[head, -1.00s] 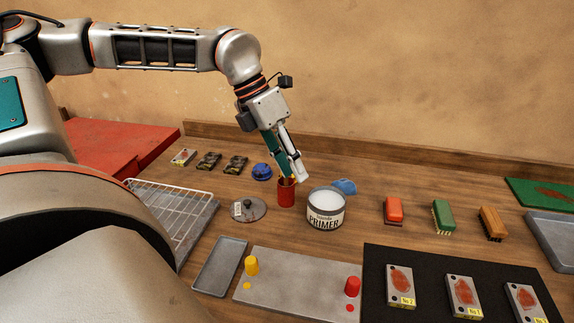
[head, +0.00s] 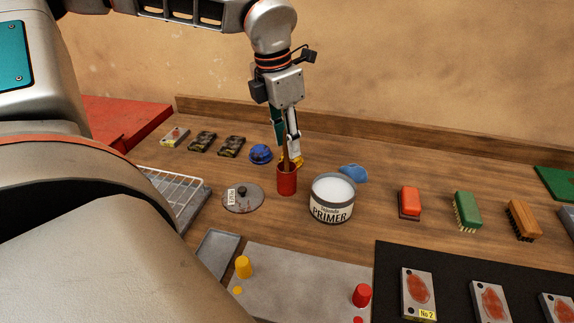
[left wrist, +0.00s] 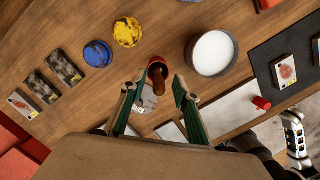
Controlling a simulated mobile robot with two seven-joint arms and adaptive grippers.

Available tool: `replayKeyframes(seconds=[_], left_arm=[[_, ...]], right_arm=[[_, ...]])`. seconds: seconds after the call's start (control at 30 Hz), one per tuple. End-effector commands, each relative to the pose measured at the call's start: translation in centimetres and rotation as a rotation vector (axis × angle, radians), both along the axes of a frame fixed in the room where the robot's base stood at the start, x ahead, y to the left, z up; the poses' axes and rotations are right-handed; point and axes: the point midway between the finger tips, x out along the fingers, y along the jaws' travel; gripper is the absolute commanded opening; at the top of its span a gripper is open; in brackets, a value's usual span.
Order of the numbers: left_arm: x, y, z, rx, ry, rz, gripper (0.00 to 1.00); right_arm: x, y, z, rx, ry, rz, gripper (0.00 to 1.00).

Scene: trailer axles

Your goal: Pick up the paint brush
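The paint brush (head: 286,161) stands in a red cup (head: 287,183), with only its brown handle showing. In the left wrist view the brown handle (left wrist: 158,82) rises from the cup, and the bristles are hidden. My left gripper (head: 287,152) points straight down over the cup. In the left wrist view its green-padded fingers (left wrist: 157,97) are apart, with the handle between and slightly ahead of them. I see no grip on it. A grey-white part low at the right of the wrist view may be my right gripper (left wrist: 294,134); its fingers are unclear.
A primer can (head: 332,198) stands right of the cup. A round lid (head: 243,198) lies to its left. A blue item (head: 260,154) and a yellow item (head: 297,162) lie behind the cup. Several brushes, including a green one (head: 467,210), stand farther right.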

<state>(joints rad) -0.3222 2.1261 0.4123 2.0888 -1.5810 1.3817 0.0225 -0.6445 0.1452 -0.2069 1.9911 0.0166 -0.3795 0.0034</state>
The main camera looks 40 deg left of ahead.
Motion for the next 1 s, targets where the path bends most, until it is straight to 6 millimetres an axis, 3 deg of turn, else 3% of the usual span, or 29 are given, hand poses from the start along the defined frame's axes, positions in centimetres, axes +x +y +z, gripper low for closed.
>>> replayKeyframes(seconds=[0.3, 0.6, 0.73, 1.0], left_arm=[[0.6, -0.1, -3.9, -0.001, 0.004, 0.001, 0.31], [0.8, -0.1, -4.2, -0.001, 0.001, 0.000, 0.31], [0.8, -0.1, -4.2, -0.001, 0.001, 0.001, 0.00], [0.8, -0.1, -4.2, -0.001, 0.001, 0.001, 0.00]], right_arm=[[0.3, 0.1, 0.2, 0.008, -0.006, -0.007, 0.40], [0.1, 0.1, -0.1, 0.006, 0.001, -0.007, 0.40], [0.2, 0.1, -0.1, 0.005, 0.001, -0.006, 0.40], [0.2, 0.1, 0.0, 0.005, 0.000, -0.004, 0.40]])
